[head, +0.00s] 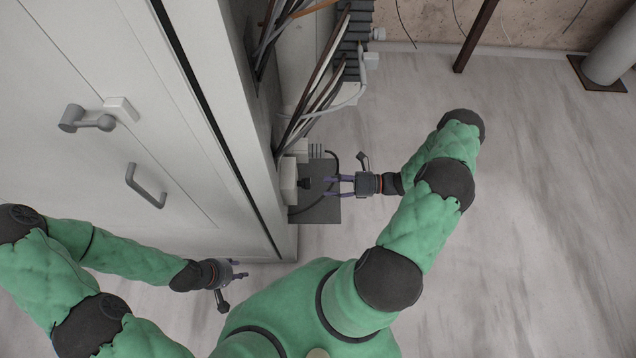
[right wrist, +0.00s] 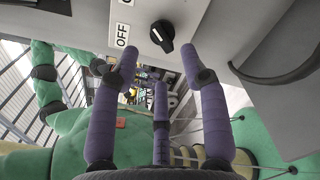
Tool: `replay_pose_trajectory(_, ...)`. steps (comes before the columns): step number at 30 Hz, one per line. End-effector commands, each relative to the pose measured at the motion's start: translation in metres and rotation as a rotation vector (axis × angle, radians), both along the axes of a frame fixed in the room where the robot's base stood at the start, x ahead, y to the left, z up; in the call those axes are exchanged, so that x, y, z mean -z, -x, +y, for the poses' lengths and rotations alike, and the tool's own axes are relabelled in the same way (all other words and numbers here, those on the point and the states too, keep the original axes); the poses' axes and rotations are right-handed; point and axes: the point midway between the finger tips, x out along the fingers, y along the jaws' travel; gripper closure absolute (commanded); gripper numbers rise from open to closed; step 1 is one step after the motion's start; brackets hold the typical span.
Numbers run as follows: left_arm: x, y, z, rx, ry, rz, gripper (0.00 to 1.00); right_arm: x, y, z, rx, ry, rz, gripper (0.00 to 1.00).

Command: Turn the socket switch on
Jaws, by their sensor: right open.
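The socket switch shows in the right wrist view as a black rotary knob (right wrist: 162,37) on a grey-white box face, with an OFF label (right wrist: 122,34) to its left. A second label is cut off at the top edge. The knob's white mark points to the upper left, toward the OFF side. In the head view the switch box (head: 288,180) sits inside the cabinet's edge. My right gripper (head: 334,185) is open, its fingers pointing at the box, apart from the knob. The knob lies ahead between the fingertips (right wrist: 160,58). My left gripper (head: 242,269) is open and empty near the cabinet's lower front.
The white cabinet (head: 200,130) fills the left, with a door handle (head: 145,186) and a latch (head: 85,119). Cables (head: 318,100) hang above the switch box. A dark grey plate (head: 322,208) lies beside it. The floor (head: 530,200) to the right is clear.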

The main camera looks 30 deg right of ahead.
Motion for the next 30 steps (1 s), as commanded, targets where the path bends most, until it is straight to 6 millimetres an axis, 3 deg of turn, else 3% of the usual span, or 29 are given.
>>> replay_pose_trajectory(3, 0.000, 0.000, 0.000, 0.000, 0.000, 0.000, 0.60, 0.001, 0.012, -0.021, 0.003, 0.003, 0.001, 0.55)
replay_pose_trajectory(10, 0.000, 0.000, 0.000, 0.000, 0.000, 0.000, 0.60, 0.000, 0.028, -0.046, 0.002, 0.000, 0.000, 0.55)
replay_pose_trajectory(30, 0.000, 0.000, 0.000, 0.000, 0.000, 0.000, 0.60, 0.000, 0.032, -0.051, -0.001, 0.001, 0.000, 0.55)
